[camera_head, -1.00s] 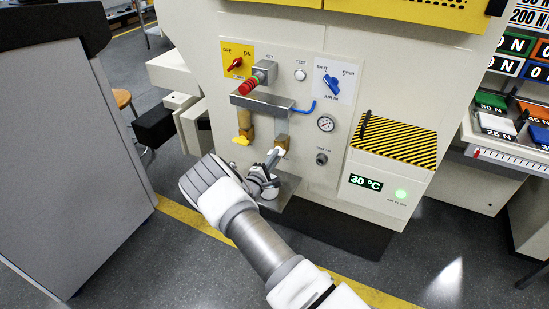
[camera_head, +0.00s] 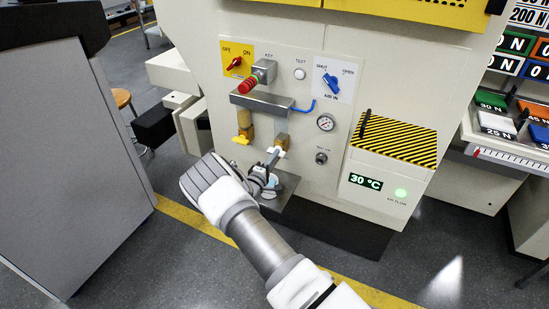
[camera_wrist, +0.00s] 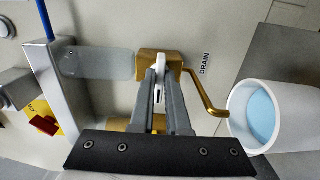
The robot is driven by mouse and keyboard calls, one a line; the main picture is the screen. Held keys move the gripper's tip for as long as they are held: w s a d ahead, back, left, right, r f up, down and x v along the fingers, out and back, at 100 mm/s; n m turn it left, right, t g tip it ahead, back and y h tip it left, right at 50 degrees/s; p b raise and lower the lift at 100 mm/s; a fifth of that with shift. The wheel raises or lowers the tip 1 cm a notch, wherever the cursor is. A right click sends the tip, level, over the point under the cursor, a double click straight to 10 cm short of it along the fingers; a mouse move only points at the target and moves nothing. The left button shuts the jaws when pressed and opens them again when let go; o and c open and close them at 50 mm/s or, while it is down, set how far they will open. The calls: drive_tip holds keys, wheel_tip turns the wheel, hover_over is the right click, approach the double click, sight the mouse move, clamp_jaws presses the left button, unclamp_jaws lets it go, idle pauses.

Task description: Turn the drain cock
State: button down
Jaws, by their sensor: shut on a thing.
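The drain cock is a small white handle (camera_wrist: 160,64) on a brass block (camera_wrist: 174,62) marked DRAIN. In the wrist view my gripper (camera_wrist: 160,80) is shut on the handle, with a grey finger on either side. In the head view the white cock (camera_head: 277,151) shows at my gripper's tips (camera_head: 270,160), below the right-hand bowl of the unit. A bent brass spout (camera_wrist: 205,92) runs from the block towards a white cup. The cup (camera_wrist: 238,108) holds blue liquid.
A clear bowl (camera_wrist: 98,63) adjoins the brass block. A second bowl with a yellow cock (camera_head: 242,139) is to the left. The panel also carries a gauge (camera_head: 326,123) and a blue selector (camera_head: 331,84). A grey cabinet (camera_head: 75,150) stands at the left.

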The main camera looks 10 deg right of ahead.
drive_tip(key=c, duration=0.9)
unclamp_jaws()
drive_tip(key=shift+a, duration=0.1)
drive_tip(key=p+v, duration=0.4)
drive_tip(key=v, duration=1.3)
drive_tip(key=shift+s, duration=0.15)
